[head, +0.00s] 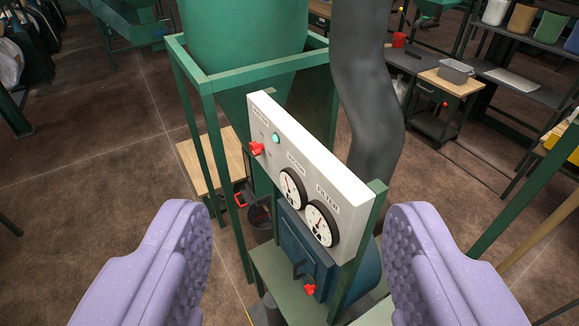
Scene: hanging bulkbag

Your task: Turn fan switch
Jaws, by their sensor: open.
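A white control panel (338,178) stands on a green frame in the middle of the head view. A red rotary switch (257,149) sits at the panel's left end, below a small label too small to read for sure. A green lamp (276,138) is just right of the switch. Two round dials (292,188) are on the panel's right half. My gripper (295,260) is open and empty, with its two purple ridged fingers at the lower left and lower right. The panel lies beyond and between the fingers, apart from them.
A large green hopper (245,35) in a green frame stands behind the panel, and a dark duct (363,85) rises to its right. A blue box (303,250) with another red knob (310,289) sits below the panel. Open brown floor (90,180) lies to the left.

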